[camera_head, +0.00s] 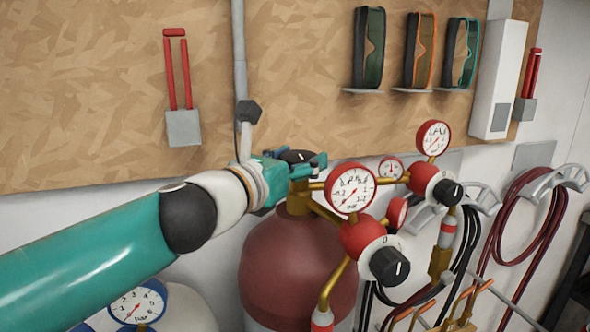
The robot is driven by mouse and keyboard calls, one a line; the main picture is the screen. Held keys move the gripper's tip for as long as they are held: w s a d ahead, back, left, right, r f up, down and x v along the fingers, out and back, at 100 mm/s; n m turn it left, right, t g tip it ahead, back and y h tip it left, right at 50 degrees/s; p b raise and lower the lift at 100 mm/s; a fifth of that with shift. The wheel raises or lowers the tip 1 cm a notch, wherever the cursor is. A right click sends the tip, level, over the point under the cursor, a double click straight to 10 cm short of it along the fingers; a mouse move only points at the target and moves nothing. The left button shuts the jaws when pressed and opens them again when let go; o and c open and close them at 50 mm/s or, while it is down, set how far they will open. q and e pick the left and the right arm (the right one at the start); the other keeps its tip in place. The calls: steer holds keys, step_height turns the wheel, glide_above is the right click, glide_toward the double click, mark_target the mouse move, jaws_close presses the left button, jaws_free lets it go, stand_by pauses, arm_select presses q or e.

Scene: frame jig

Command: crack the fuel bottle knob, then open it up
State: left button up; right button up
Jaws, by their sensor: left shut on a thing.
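The fuel bottle (290,262) is a dark red cylinder standing in the middle, with a brass valve neck at its top. Its black knob (297,156) sits on top of the valve. My left gripper (312,165) comes in from the left and is shut on the knob, with its teal fingers around it. The fingers hide part of the knob and the valve. My right gripper is not in view.
Red regulators with a large gauge (352,188) and a black dial (390,265) stand close right of the valve. A white bottle with a gauge (137,305) is at lower left. Red hoses (530,215) hang at right. A wooden board (90,90) is behind.

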arm_select(q)
steer(key=shift+d+r+n+t+y+b, duration=0.1)
steer(key=shift+n+t+y+b, duration=0.6)
steer(key=shift+y, duration=0.4)
steer(key=shift+r+n+y, duration=0.1)
steer(key=shift+n+y, duration=0.3)
steer(key=o, duration=1.2)
steer(key=shift+c, duration=0.2)
steer(key=v, duration=1.2)
steer(key=shift+f, duration=0.35)
